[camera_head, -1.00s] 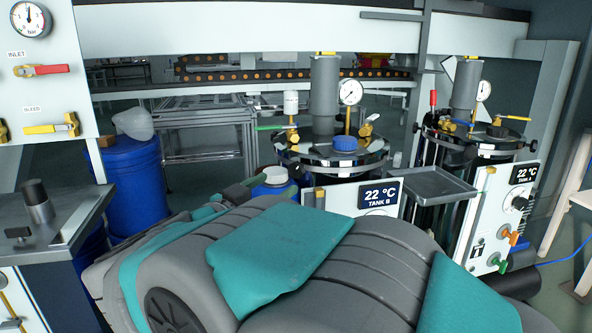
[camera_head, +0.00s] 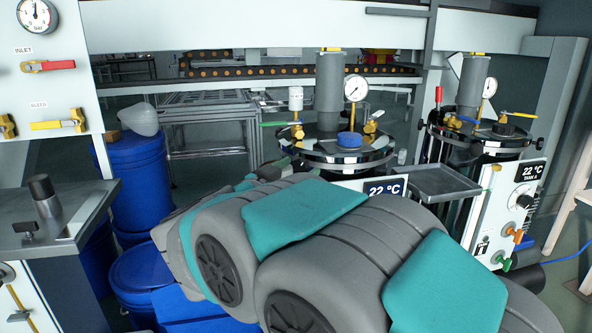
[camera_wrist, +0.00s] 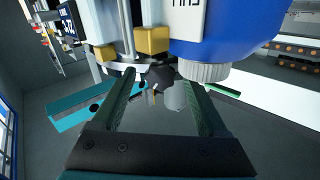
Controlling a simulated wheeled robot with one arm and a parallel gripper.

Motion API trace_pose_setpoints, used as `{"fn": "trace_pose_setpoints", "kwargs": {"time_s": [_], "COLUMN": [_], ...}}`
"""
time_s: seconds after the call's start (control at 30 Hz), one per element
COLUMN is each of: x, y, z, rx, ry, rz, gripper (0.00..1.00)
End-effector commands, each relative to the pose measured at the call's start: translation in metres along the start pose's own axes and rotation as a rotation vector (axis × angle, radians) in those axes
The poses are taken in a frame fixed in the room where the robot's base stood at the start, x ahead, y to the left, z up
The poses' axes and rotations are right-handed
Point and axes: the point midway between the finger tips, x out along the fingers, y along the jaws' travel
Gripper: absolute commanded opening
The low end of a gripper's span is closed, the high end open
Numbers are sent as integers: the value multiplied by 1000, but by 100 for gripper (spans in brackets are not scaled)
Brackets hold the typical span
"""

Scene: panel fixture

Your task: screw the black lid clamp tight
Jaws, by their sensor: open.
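In the wrist view a black knob-like part (camera_wrist: 160,76), which looks like the black lid clamp, shows just beyond and between my fingertips. My gripper (camera_wrist: 160,84) is open, one finger on each side of that part. I cannot tell whether either finger touches it. In the head view my arm reaches toward the left side of the TANK B lid (camera_head: 322,154).
A blue container with a ribbed white cap (camera_wrist: 205,72) and brass blocks (camera_wrist: 152,40) are close to my fingers in the wrist view. A gauge (camera_head: 355,88) and a grey cylinder (camera_head: 328,82) rise from the lid. A grey tray (camera_head: 440,183) stands to its right.

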Motion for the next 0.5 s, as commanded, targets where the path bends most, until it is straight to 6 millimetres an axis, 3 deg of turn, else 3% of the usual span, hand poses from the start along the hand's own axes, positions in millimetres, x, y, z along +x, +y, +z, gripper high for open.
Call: {"fn": "trace_pose_setpoints", "kwargs": {"time_s": [0.07, 0.5], "x": [0, 0], "y": [0, 0], "z": [0, 0], "rx": [0, 0], "ry": [0, 0], "rz": [0, -1], "gripper": [70, 20]}}
